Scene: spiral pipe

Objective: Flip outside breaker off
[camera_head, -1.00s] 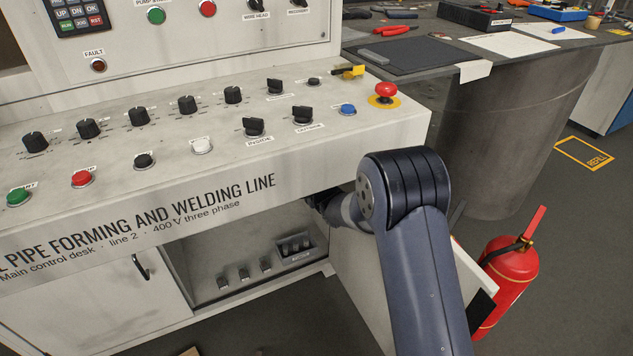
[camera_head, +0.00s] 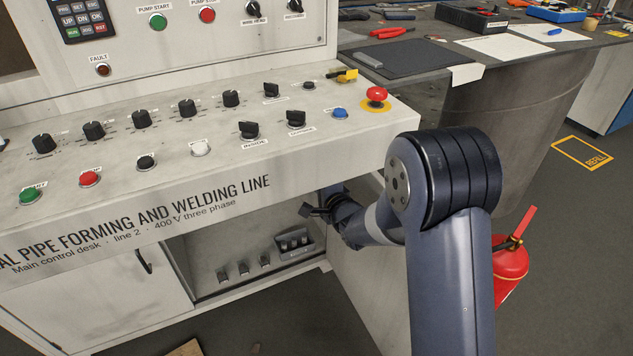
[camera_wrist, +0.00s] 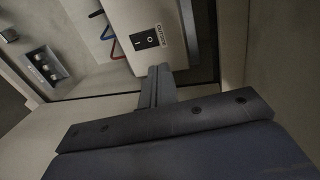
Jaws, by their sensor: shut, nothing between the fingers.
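The outside breaker is a black rocker switch (camera_wrist: 149,39) marked I and O on a pale box (camera_wrist: 168,20), beside a label that appears to read OUTSIDE. It shows in the wrist view at the top middle; which way the rocker is tipped is too small to tell. My gripper (camera_wrist: 160,72) is shut and empty, its fingertips just below the rocker in the picture; I cannot tell whether they touch the box. In the head view my gripper (camera_head: 313,211) is at the open bay under the desk's right end, and the breaker is hidden there.
Red and blue wires (camera_wrist: 112,38) run left of the breaker box. A grey block (camera_head: 294,244) and several small parts stand on the bay floor. The desk (camera_head: 250,205) overhangs the bay. A fire extinguisher (camera_head: 510,268) stands to the right of my arm.

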